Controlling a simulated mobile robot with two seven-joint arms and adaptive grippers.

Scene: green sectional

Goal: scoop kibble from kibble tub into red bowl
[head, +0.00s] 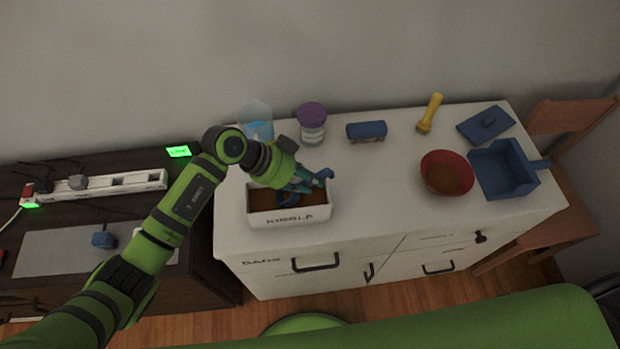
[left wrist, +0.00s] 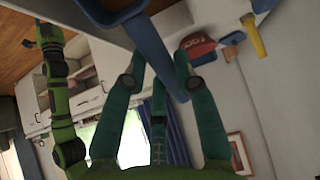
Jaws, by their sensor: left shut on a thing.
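The white kibble tub (head: 290,217), with brown kibble inside, stands at the left front of the white cabinet top. My left gripper (head: 305,180) reaches over the tub from the left, its teal fingers shut on a blue scoop (head: 285,198). The scoop's blue handle also shows between the fingers in the left wrist view (left wrist: 152,45). The scoop's lower part is low in the tub and partly hidden. The red bowl (head: 447,160) stands upright at the right, brown inside; I cannot tell whether that is kibble. It also appears in the left wrist view (left wrist: 196,45). My right gripper is not seen.
Behind the tub are a clear-and-blue container (head: 258,122) and a purple-lidded jar (head: 312,125). The top between tub and bowl is clear.

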